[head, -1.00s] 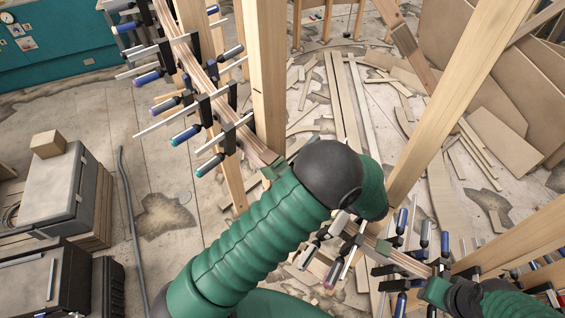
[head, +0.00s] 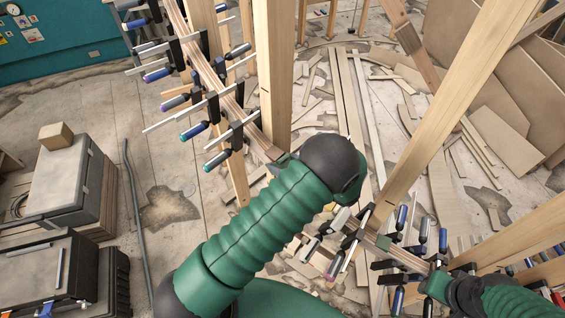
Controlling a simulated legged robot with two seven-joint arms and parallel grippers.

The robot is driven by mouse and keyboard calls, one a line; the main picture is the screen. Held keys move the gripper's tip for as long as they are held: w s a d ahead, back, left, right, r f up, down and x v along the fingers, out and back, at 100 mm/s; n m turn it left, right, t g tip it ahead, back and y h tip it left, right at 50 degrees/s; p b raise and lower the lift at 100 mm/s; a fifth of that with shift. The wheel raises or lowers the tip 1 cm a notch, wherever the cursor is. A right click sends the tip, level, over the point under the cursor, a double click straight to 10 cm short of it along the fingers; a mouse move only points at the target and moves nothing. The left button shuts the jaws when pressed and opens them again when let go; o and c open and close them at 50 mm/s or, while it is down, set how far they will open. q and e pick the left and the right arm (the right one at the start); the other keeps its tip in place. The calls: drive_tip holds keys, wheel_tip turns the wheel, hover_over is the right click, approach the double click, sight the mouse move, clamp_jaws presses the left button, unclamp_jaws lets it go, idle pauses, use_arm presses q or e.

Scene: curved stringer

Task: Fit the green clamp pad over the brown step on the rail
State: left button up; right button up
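The rail (head: 217,82) is a curved strip of laminated wood, running from the upper left toward the middle. Its near end carries a short brown step (head: 265,149). A small green piece (head: 283,160), which looks like the clamp pad, shows right at this end. My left gripper (head: 287,163) is mostly hidden behind my own dark wrist, so its fingers and grip cannot be made out. I cannot tell whether the green piece sits over the step or only beside it. My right gripper (head: 446,288) is at the lower right by another stretch of rail, beside a green part; its fingers are unclear.
Several bar clamps (head: 196,131) stick out along the upper rail, and more clamps (head: 404,238) crowd the lower right rail. Wooden posts (head: 272,70) stand close around the arms. Black cases (head: 50,270) sit at the left. Offcuts litter the floor.

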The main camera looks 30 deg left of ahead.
use_arm(q)
drive_tip(key=c, duration=0.6)
drive_tip(key=shift+r+p, duration=0.7)
drive_tip(key=shift+r, duration=0.05)
drive_tip(key=shift+r+p, duration=2.75)
drive_tip(key=shift+r, duration=0.75)
